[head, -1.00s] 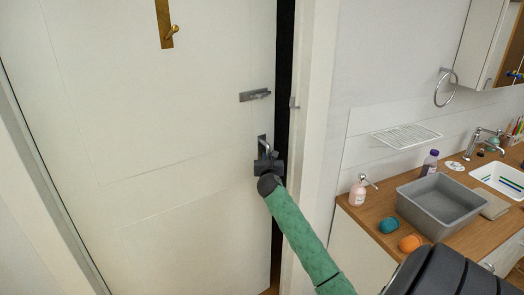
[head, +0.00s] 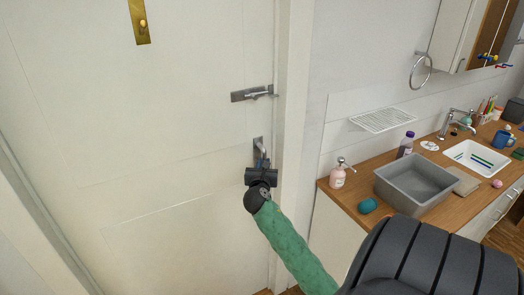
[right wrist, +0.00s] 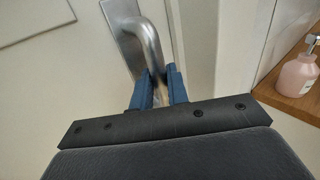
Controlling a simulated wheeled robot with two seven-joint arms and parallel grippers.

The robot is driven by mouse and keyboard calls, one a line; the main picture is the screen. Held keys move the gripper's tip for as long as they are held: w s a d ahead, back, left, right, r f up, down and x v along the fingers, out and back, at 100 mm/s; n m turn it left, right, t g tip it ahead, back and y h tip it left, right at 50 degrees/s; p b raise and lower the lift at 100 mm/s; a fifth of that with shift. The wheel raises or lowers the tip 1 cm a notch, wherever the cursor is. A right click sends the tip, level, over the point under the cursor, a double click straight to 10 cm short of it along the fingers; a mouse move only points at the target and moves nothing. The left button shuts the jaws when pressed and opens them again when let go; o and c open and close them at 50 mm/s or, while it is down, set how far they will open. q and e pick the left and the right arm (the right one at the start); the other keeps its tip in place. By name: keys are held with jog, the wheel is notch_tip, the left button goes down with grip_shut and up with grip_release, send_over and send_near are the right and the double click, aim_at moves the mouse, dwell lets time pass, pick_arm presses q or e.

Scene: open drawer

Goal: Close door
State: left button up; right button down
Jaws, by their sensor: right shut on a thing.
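The white door (head: 150,130) fills the left of the head view. Its right edge meets the frame (head: 292,120), and no dark gap shows between them. My right gripper (head: 260,172) is at the metal door handle (head: 260,146). In the right wrist view the blue fingers of the gripper (right wrist: 160,88) are shut on the handle (right wrist: 150,42). A metal latch (head: 254,93) sits on the door above the handle. My left gripper is not in view.
A wooden counter (head: 345,197) stands to the right of the door with a grey basin (head: 415,185), a pink soap bottle (head: 338,176), a teal item (head: 367,206) and a sink (head: 478,157). A towel ring (head: 420,71) hangs on the wall.

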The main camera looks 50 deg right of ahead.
jog(key=c, duration=1.5)
grip_release()
jog(key=shift+s, duration=0.2)
jog(key=shift+o, duration=0.2)
jog(key=shift+s+r, duration=0.1)
jog(key=shift+s, duration=0.05)
pick_arm(q)
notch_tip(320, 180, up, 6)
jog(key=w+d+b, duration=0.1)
jog(key=b, duration=0.1)
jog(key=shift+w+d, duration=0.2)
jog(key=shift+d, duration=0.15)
pick_arm(e)
jog(key=v, duration=0.7)
jog(key=shift+s+a, duration=0.25)
jog(key=shift+a, duration=0.05)
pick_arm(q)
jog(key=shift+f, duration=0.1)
